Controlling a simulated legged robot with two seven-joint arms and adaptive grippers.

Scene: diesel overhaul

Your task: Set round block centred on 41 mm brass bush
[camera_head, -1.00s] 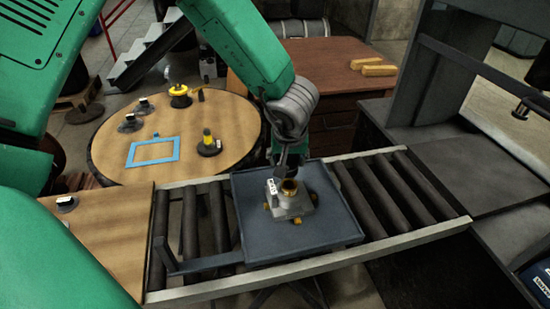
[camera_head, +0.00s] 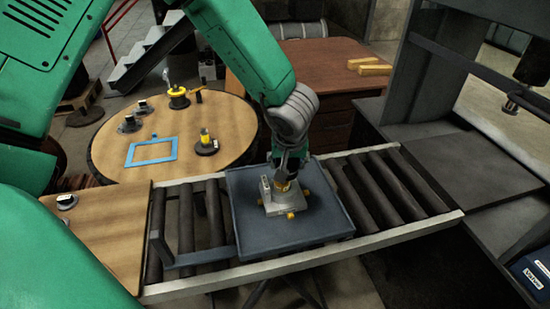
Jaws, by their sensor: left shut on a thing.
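The brass bush (camera_head: 284,186) stands upright in a grey metal fixture (camera_head: 286,203) on the blue-grey tray. My left gripper (camera_head: 287,176) reaches down from behind, directly over the bush. It is shut on a small piece, apparently the round block, which the fingers mostly hide. The held piece is at or just above the bush's top; I cannot tell whether they touch or how well they are centred. My right gripper is not in view.
The tray (camera_head: 325,228) rests on a roller conveyor (camera_head: 385,190). A round wooden table (camera_head: 115,165) at left holds a blue frame (camera_head: 151,152) and several dark round-based parts. A brown desk (camera_head: 325,65) stands behind. A dark bench (camera_head: 470,165) is at right.

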